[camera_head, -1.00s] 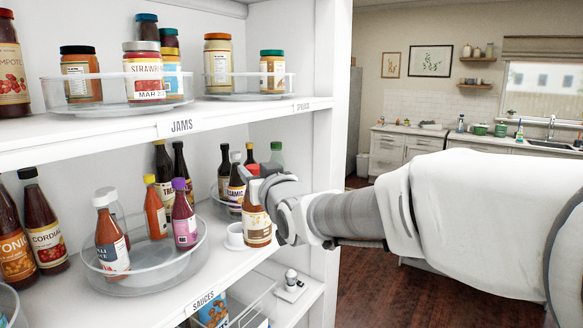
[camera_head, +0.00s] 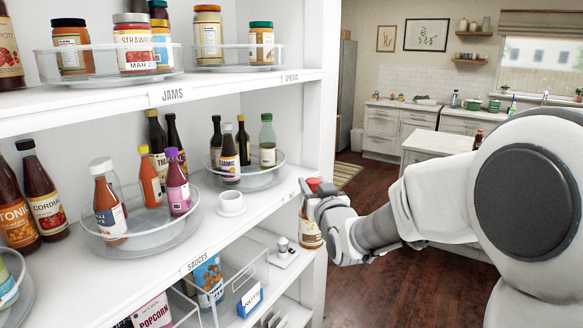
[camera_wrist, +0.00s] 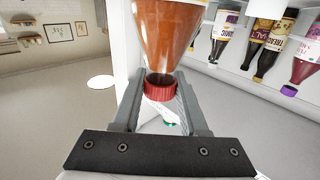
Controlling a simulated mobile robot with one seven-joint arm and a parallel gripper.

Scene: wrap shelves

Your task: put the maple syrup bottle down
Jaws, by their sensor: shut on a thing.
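My gripper (camera_head: 326,192) is shut on an amber-brown bottle (camera_head: 311,230) with a red cap, taken as the maple syrup bottle; its label is too small to read. The bottle hangs upright below the fingers, in front of the shelf unit's right post, clear of the shelf boards. In the wrist view, the gripper's fingers (camera_wrist: 160,98) close around the red cap, and the amber bottle body (camera_wrist: 170,35) extends away at the top. The fingers partly hide the bottle's neck in the head view.
The sauces shelf holds a front clear turntable (camera_head: 150,243) with several bottles, a back turntable (camera_head: 262,178) with dark and green bottles, and a small white round holder (camera_head: 231,204) between. Packets and clear bins (camera_head: 240,272) fill the lower shelf. A white-topped counter (camera_head: 437,143) stands behind, across wooden floor.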

